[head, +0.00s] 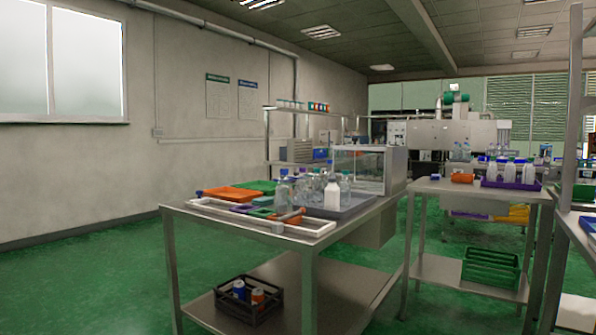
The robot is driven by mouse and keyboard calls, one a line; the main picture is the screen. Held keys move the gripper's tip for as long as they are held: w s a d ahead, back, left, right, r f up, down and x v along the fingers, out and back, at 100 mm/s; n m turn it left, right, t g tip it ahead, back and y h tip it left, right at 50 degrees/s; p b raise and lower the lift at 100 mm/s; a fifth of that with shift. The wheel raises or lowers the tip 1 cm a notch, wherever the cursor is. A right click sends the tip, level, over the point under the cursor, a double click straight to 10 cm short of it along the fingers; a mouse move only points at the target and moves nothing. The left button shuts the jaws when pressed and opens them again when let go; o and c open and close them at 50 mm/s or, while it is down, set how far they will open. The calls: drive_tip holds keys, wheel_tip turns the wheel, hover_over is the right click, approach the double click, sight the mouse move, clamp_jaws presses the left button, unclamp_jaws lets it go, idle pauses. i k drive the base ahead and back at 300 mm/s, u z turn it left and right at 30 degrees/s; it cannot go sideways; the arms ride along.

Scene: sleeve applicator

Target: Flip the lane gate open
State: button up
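A steel table (195,218) stands in the middle of the room. A low white frame (318,232) lies along its near edge, with purple and green pieces inside it. An orange bar (288,215) lies at the frame's right part; I cannot tell whether this is the lane gate or whether it is open or shut. A grey tray (368,201) behind the frame holds several clear bottles and one white bottle (332,193). A clear-sided machine (362,168) stands at the table's far right. My gripper is not in view.
A black crate (256,314) with small bottles sits on the lower shelf. A second table (428,186) to the right carries a purple tray (510,184) of bottles; a green crate (490,268) is below. Green floor (80,285) is clear at left.

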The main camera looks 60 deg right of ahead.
sight(302, 210)
drive_tip(key=z, duration=2.75)
drive_tip(key=i, duration=2)
drive_tip(key=u, duration=2.7)
